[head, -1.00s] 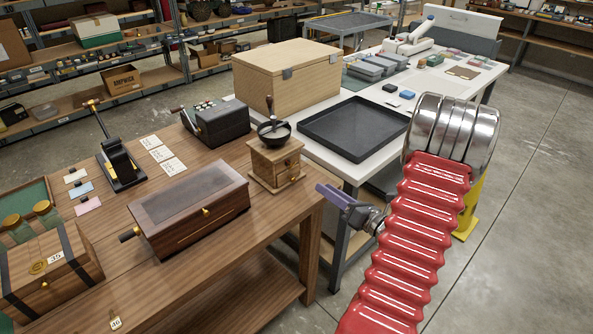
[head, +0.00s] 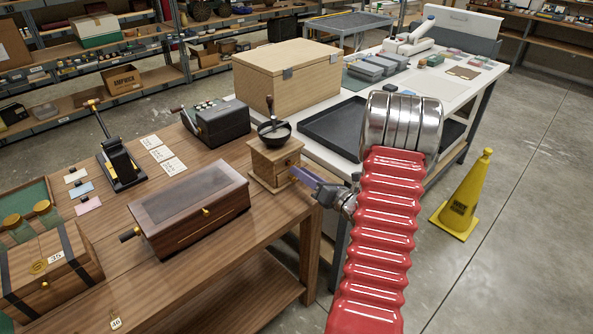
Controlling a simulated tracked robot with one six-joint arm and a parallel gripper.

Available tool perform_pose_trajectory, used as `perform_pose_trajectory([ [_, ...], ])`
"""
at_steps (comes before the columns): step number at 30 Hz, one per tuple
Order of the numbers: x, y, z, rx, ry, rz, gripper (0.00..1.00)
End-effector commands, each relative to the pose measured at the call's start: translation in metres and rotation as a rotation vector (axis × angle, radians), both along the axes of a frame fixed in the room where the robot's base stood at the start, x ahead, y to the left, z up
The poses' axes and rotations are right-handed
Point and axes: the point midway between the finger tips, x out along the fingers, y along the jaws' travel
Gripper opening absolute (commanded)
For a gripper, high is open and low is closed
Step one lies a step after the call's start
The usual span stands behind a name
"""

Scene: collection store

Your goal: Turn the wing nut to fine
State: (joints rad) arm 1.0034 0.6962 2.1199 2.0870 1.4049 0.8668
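A wooden coffee grinder (head: 272,162) stands on the brown table near its right end. It has a dark bowl top, a crank with an upright knob, and a small drawer. I cannot make out a wing nut on it; it is too small or hidden. My gripper (head: 296,170) has purple fingers and comes in from the right. Its tips overlap the right side of the grinder in the picture; I cannot tell whether they touch. The fingers are seen nearly edge-on, so their gap does not show. My red arm hides part of the space behind it.
A long wooden box with a side crank (head: 190,213) lies left of the grinder. A black tray (head: 325,130) and a pale wooden case (head: 288,75) sit behind on the white table (head: 460,88). A yellow cone (head: 463,200) stands on the floor at right.

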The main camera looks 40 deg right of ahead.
Motion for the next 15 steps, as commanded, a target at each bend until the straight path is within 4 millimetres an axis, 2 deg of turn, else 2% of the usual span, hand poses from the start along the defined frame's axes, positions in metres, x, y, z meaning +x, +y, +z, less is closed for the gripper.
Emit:
perform_pose_trajectory([
  [1,0.008,0.001,0.0,-0.001,-0.001,0.003,0.29],
  [6,0.024,0.001,0.0,0.0,-0.001,0.001,0.29],
  [15,0.028,0.0,0.0,0.0,-0.001,-0.001,0.29],
])
